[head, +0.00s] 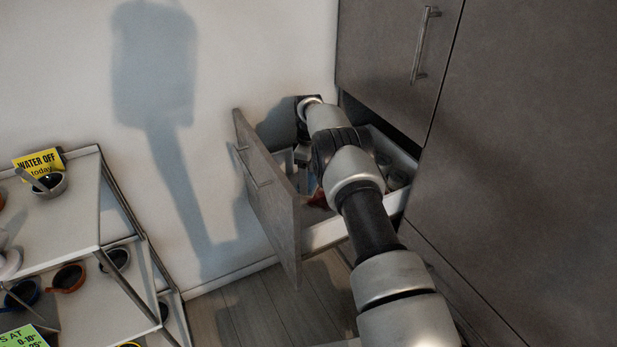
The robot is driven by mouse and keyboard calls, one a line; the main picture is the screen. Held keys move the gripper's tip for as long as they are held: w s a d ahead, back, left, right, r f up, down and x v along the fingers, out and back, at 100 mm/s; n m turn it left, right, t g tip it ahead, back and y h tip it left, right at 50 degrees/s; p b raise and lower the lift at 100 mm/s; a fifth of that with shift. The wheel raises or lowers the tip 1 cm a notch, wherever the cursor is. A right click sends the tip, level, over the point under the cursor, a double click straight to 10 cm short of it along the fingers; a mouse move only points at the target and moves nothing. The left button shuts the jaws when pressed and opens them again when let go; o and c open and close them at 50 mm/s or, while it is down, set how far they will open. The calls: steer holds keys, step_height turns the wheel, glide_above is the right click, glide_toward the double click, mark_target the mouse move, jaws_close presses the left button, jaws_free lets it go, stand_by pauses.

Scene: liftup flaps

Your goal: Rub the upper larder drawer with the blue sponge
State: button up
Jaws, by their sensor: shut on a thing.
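The larder drawer (268,200) is pulled open from the tall grey cabinet, its front panel with a bar handle facing left. My arm reaches over the drawer's near side. My gripper (303,155) points down over the drawer's interior, just behind the front panel, near its far end. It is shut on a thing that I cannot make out. The blue sponge does not show in this view. I cannot tell whether the gripper or what it holds touches the drawer.
Inside the drawer are a reddish item (318,198) and some pale containers (397,178). A closed cabinet door (400,50) hangs above. At the left stands a shelf rack (75,225) with bowls and a yellow "WATER OFF" sign (38,163). Wooden floor (255,315) lies between.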

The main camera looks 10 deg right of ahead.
steer(key=shift+f+b, duration=0.45)
steer(key=shift+f, duration=0.2)
steer(key=shift+r, duration=0.1)
